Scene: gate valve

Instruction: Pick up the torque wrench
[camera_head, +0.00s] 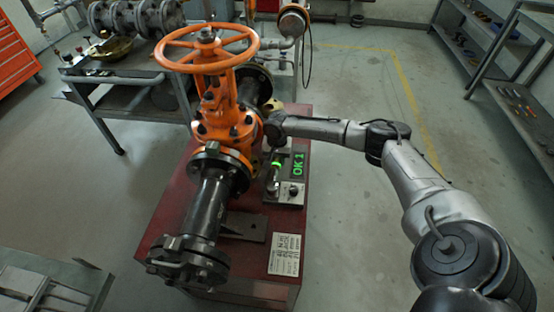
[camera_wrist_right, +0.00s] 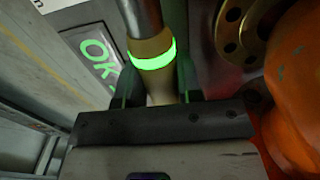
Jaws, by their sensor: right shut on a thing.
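In the right wrist view, the torque wrench (camera_wrist_right: 153,52) has a silver shaft and a tan collar with a glowing green ring. My right gripper (camera_wrist_right: 158,82) is shut on it, with one dark finger on each side of the collar. In the head view my right arm reaches in from the right and ends beside the orange valve. Its fingers are hard to make out there. A small green glow of the wrench (camera_head: 276,165) shows just below my right wrist, beside the display. The wrench's far ends are hidden or too small to tell. My left gripper is out of view.
The orange gate valve (camera_head: 222,120) with its handwheel (camera_head: 207,48) stands close left of my right wrist. A lit display reading "OK 1" (camera_head: 298,164) is on the red stand (camera_head: 160,228). A grey bench stands behind left; shelves (camera_head: 505,75) are at right.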

